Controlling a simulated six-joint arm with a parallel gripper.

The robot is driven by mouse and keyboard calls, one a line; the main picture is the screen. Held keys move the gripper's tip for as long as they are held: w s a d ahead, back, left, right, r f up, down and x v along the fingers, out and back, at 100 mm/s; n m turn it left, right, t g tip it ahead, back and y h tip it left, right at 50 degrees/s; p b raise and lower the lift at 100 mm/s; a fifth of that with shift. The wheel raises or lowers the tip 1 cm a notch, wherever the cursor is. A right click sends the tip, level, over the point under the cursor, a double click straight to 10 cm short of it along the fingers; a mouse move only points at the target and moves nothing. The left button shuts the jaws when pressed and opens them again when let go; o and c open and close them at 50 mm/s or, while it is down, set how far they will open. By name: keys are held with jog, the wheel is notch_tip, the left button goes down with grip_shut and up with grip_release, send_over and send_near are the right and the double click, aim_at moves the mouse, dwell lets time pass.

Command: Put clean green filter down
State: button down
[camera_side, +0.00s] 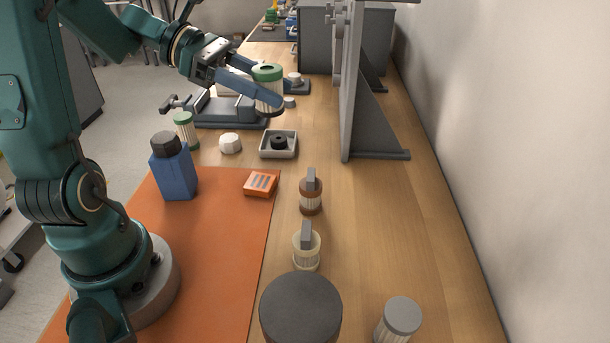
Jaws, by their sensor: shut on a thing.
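The green-topped filter (267,74) has a green cap and a pale pleated body. My gripper (262,97) is shut on it, with one long blue-grey finger in front of the body and the other behind. The filter is upright and appears held above the far part of the wooden bench. A second, slimmer green-topped filter (185,130) stands at the left edge of the bench, behind the blue bottle.
A grey vise (232,112) lies below my gripper. A small tray (279,146) with a black part, a white knob (230,143) and a blue bottle (174,172) stand nearer. A grey upright panel (352,90) rises to the right. The orange mat (215,235) has bare room.

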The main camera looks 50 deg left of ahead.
jog(key=w+d+f+m+g+h, duration=0.35)
jog(key=w+d+m+g, duration=0.3)
jog(key=d, duration=0.25)
jog(key=s+d+f+m+g+y, duration=0.1)
jog(key=s+d+f+m+g, duration=0.1)
jog(key=d+f+m+g, duration=0.3)
jog(key=s+d+f+g+y, duration=0.1)
jog(key=s+d+f, duration=0.15)
jog(key=d, duration=0.45)
jog(key=shift+w+a+f, duration=0.1)
jog(key=shift+f, duration=1.75)
jog(key=shift+w+a+f, duration=0.1)
jog(key=shift+f, duration=1.7)
jog(key=shift+f, duration=0.55)
jog(key=shift+c, duration=1.1)
grip_release()
